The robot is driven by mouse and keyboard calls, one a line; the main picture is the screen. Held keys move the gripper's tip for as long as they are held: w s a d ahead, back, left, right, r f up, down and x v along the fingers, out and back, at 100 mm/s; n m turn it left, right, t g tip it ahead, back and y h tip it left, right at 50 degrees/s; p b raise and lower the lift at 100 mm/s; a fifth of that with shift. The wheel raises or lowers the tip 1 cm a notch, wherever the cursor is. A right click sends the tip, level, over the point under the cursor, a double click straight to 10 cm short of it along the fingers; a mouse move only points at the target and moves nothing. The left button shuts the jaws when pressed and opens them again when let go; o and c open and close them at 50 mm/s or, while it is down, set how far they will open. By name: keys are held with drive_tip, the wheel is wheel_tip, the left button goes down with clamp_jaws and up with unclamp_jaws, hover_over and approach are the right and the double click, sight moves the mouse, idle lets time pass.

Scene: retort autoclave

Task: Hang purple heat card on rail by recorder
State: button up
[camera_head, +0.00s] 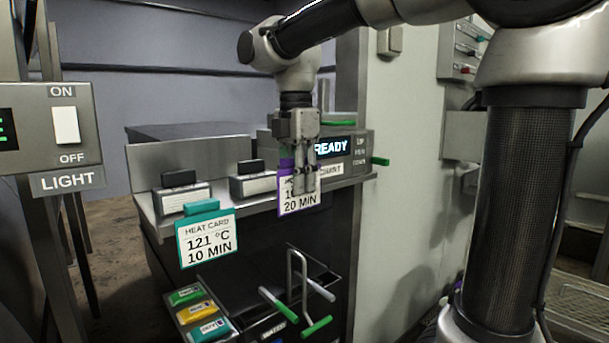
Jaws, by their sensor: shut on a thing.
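The purple heat card (299,203) has a purple top edge and a white face that reads "20 MIN"; its upper part is hidden behind my fingers. My gripper (305,188) points down and is shut on the card, in front of the counter edge. The recorder (347,150) stands just behind and to the right, with a lit "READY" display. A teal heat card (208,240), marked 121 °C and 10 MIN, hangs at the counter's front edge to the left. I cannot tell whether the purple card touches the rail.
Two black-topped blocks (181,192) (252,181) sit on the counter edge. Below are several coloured tags (198,308) and green-tipped handles (298,291). A light switch panel (62,135) is at the left. A pale wall post (400,190) stands right of the recorder.

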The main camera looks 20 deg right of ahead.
drive_tip(key=shift+w+a+f, duration=0.25)
drive_tip(key=shift+w+f, duration=0.25)
drive_tip(key=shift+w, duration=0.25)
drive_tip(key=shift+w+a+f, duration=0.2)
drive_tip(key=shift+w+f, duration=0.25)
drive_tip(key=shift+w, duration=0.3)
drive_tip(key=shift+w+f, duration=0.1)
drive_tip(key=shift+f, duration=0.5)
drive_tip(key=shift+f, duration=1.55)
drive_tip(key=o, duration=1)
drive_tip(key=shift+o, duration=0.2)
drive_tip(key=shift+r, duration=0.1)
